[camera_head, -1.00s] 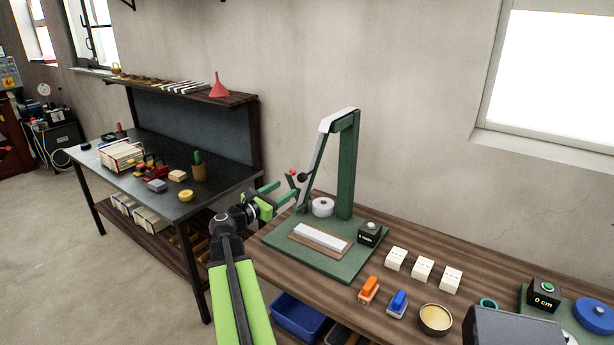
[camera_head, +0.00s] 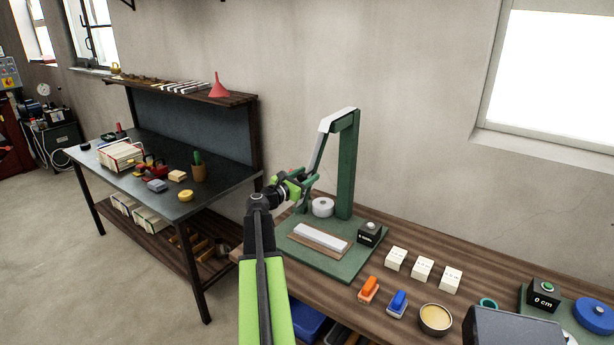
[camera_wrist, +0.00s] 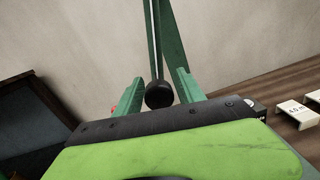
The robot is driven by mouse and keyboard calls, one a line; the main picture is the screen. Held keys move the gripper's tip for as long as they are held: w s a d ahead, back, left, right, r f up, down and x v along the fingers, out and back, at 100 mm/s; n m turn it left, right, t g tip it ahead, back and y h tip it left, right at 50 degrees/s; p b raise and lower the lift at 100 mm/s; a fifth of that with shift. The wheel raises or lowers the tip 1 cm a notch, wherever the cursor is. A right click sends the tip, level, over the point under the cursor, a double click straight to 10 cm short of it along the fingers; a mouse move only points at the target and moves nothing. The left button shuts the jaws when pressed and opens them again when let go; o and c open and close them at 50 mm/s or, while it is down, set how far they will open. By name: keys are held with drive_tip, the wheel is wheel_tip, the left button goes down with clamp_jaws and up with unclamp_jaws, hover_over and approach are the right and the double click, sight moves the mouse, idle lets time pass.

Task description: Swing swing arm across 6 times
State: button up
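The swing arm (camera_head: 326,142) is a pale and green bar hanging at a slant from the top of a green post (camera_head: 346,175). In the wrist view the swing arm (camera_wrist: 154,35) comes down to a round black knob (camera_wrist: 158,95). My gripper (camera_head: 309,181) is at the lower part of the swing arm. In the wrist view its green fingers (camera_wrist: 156,84) are open, one on each side of the knob, with gaps showing. The knob is hidden behind my gripper in the head view.
A pale block on a wooden holder (camera_head: 318,240) lies on the green base (camera_head: 345,265). A white roll (camera_head: 322,207) and a black button box (camera_head: 370,233) stand close by. White blocks (camera_head: 422,268) and orange (camera_head: 368,288) and blue (camera_head: 397,303) items sit to the right.

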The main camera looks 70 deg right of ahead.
clamp_jaws()
idle(1.1)
